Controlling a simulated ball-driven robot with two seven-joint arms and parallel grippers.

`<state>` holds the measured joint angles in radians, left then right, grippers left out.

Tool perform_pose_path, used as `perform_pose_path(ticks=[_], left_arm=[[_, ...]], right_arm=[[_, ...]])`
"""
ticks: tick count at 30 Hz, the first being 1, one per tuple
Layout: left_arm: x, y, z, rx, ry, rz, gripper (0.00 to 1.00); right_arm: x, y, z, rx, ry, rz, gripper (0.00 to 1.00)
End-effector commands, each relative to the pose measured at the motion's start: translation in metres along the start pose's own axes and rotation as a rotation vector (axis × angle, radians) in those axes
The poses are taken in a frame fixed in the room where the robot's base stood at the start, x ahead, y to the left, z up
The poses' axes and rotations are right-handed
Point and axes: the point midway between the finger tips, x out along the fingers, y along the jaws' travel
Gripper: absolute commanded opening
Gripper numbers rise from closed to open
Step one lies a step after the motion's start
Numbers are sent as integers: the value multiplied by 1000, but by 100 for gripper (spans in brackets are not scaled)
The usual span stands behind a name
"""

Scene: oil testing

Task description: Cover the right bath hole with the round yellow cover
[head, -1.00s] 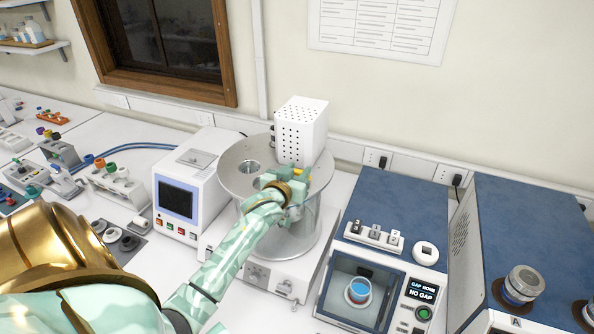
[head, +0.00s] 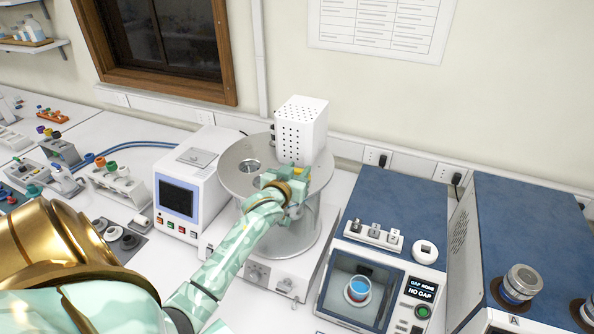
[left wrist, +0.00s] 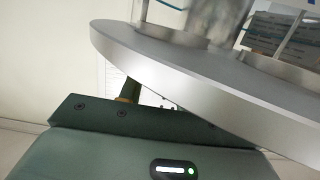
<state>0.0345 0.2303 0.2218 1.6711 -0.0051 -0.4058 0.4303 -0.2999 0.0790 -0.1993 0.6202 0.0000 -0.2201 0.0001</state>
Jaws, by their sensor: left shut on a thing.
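The round metal bath (head: 232,183) stands on a white base, with a box-shaped perforated white housing on its top. Its left hole (head: 250,166) is uncovered. The right hole is hidden behind my left gripper. My left gripper (head: 298,177) is at the right part of the bath top, shut on the yellow cover (head: 301,171), of which only a small bit shows. In the left wrist view, the bath top's edge (left wrist: 180,75) crosses at a tilt close to the gripper, and a small dark yellow part (left wrist: 130,90) shows beside it. Whether the cover touches the bath top cannot be told.
The perforated white housing (head: 302,130) stands close behind the gripper. A white unit with a screen (head: 180,198) is left of the bath. A blue-topped gap tester (head: 395,215) stands to its right. Racks of coloured caps (head: 112,182) are further left.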

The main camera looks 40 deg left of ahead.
Motion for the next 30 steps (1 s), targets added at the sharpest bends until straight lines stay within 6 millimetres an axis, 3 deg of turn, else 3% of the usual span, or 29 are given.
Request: perform_pose_path(ticks=[17, 18, 19, 30], left_arm=[[2, 0, 10, -1, 1, 0, 12], [2, 0, 11, -1, 1, 0, 37], [2, 0, 10, -1, 1, 0, 43], [-4, 0, 10, -1, -2, 0, 43]], right_arm=[[7, 0, 1, -1, -1, 0, 36], [7, 0, 1, -1, -1, 0, 36], [7, 0, 1, -1, -1, 0, 36], [1, 0, 1, -1, -1, 0, 36]])
